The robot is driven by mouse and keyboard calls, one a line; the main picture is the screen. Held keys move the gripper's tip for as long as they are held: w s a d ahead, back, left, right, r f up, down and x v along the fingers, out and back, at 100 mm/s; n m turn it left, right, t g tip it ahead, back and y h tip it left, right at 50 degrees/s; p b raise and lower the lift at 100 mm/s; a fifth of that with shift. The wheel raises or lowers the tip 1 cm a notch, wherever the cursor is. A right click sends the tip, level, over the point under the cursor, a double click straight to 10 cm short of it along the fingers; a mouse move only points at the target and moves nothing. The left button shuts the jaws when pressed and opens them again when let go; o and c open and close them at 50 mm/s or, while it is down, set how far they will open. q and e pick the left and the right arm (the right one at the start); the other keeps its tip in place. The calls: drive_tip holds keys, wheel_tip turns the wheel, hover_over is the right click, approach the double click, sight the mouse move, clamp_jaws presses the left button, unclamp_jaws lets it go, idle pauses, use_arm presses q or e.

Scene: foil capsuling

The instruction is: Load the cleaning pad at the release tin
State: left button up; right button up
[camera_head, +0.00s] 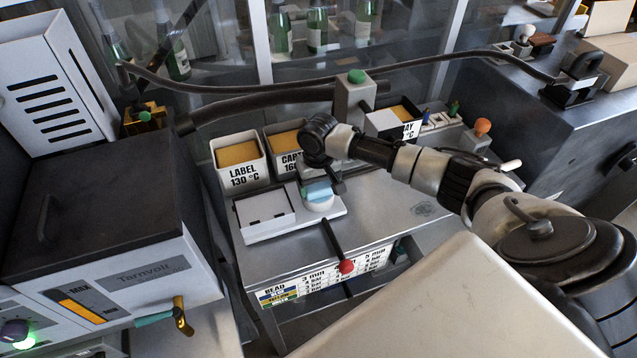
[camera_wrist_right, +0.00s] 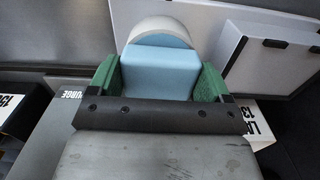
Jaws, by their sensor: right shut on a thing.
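My right gripper (camera_head: 319,186) reaches in from the right over the bench and points down. It is shut on a light blue pad (camera_head: 318,191). In the right wrist view the pad (camera_wrist_right: 160,72) sits between the green fingers of the gripper (camera_wrist_right: 160,85). A round, pale tin (camera_head: 321,206) is right beneath the pad on a white tray. Its pale rim (camera_wrist_right: 164,24) curves behind the pad in the wrist view. I cannot tell whether the pad touches the tin. My left gripper is not in view.
A white tray (camera_head: 262,237) with a raised box lies left of the tin. Bins marked LABEL (camera_head: 242,178) and others stand behind. A red-knobbed lever (camera_head: 346,266) sticks out in front. A grey machine (camera_head: 110,230) stands at left. The bench top (camera_head: 375,220) is clear at right.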

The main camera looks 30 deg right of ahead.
sight(318, 185)
drive_tip(key=shift+s+f+p, duration=0.1)
drive_tip(key=shift+f+p, duration=0.05)
drive_tip(key=shift+p, duration=0.2)
idle(1.2)
wheel_tip(318, 185, up, 7)
drive_tip(key=p, duration=0.8)
idle(0.8)
